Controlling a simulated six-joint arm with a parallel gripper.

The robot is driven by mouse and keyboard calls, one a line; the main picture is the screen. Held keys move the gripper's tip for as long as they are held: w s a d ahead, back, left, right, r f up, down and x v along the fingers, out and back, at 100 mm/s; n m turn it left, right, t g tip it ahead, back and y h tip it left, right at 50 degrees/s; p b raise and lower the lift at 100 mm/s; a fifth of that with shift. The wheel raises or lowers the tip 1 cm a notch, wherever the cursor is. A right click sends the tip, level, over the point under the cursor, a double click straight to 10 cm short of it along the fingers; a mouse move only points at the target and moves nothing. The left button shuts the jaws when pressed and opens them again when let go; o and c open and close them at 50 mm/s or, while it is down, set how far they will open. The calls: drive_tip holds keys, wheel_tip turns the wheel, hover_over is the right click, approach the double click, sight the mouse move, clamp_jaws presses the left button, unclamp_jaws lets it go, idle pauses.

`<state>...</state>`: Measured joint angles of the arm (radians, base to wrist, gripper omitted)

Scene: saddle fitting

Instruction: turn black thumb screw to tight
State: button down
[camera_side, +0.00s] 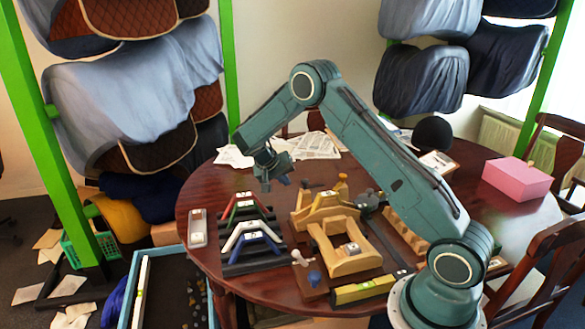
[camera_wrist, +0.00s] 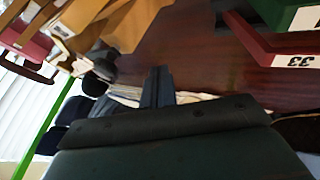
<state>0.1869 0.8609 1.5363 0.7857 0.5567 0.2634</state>
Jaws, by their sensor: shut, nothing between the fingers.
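My gripper (camera_side: 275,184) is in the air above the back of the round table, behind the wooden fixture and the row of coloured arches. In the wrist view its fingers (camera_wrist: 158,86) are together with nothing between them. The wooden fixture (camera_side: 347,264) stands on the table in front of the gripper, with a gap between them. A dark rounded part with a handle (camera_side: 367,201) lies at the fixture's back right; I cannot tell whether it is the black thumb screw. No black thumb screw can be made out surely in either view.
Several coloured arches (camera_side: 250,244) stand left of the fixture; a red one (camera_wrist: 275,48) shows in the wrist view. A yellow level (camera_side: 363,289) lies at the front. A pink box (camera_side: 516,178) sits at the right. Bare tabletop (camera_side: 212,187) lies left of the gripper.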

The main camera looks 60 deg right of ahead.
drive_tip(key=w+v, duration=0.1)
drive_tip(key=v, duration=0.7)
drive_tip(key=shift+a+f, duration=0.15)
drive_tip(key=shift+a, duration=0.2)
drive_tip(key=c, duration=2.1)
unclamp_jaws()
drive_tip(key=shift+v, duration=0.85)
drive_tip(key=o, duration=0.7)
drive_tip(key=shift+d, duration=0.1)
drive_tip(key=shift+o, duration=1)
drive_tip(key=shift+d+y, duration=0.2)
drive_tip(key=shift+y, duration=0.1)
wheel_tip(320, 180, up, 9)
drive_tip(key=n+t+y, duration=0.1)
drive_tip(key=n+y, duration=0.5)
drive_tip(key=y, duration=0.1)
hover_over(305, 180)
drive_tip(key=shift+s+f, duration=0.1)
